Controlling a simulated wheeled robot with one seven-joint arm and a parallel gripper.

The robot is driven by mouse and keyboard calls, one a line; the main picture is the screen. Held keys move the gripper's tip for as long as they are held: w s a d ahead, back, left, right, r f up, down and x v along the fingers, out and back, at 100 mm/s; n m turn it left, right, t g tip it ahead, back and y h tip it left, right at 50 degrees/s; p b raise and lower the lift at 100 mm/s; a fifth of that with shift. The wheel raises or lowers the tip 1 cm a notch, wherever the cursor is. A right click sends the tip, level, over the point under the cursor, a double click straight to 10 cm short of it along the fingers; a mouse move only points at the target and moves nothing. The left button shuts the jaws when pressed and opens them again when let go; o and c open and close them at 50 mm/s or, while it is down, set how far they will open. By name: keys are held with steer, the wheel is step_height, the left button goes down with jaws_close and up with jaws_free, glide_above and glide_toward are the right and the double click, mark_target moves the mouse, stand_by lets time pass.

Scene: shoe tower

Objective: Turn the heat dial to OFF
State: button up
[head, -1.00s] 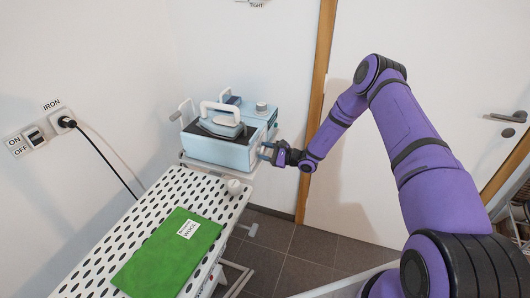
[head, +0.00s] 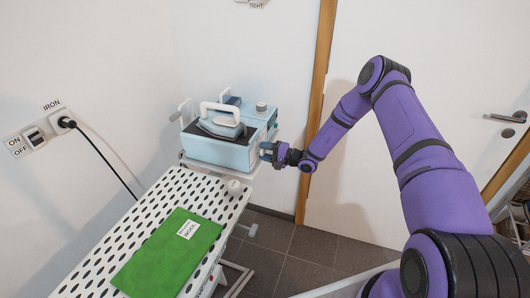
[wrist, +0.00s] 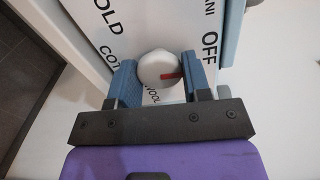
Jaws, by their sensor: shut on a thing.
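The heat dial (wrist: 157,68) is a pale round knob with a red mark on a white panel, seen close in the wrist view. Its red mark points to the right of the picture, toward the right finger; the OFF label (wrist: 209,46) is up and right of it. My gripper (wrist: 163,80) has its blue fingers on either side of the dial and is shut on it. In the head view my gripper (head: 266,152) is at the right side of the light-blue steam station (head: 222,152), and the dial is hidden there.
An iron (head: 222,122) rests on top of the station. The perforated ironing board (head: 150,210) holds a folded green cloth (head: 168,252). A wall switch (head: 34,136) and plugged-in cord are at left. Tiled floor is open right of the board.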

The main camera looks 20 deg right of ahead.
steer(key=shift+f+n, duration=0.1)
steer(key=shift+n, duration=0.5)
steer(key=o, duration=0.9)
steer(key=v, duration=1.1)
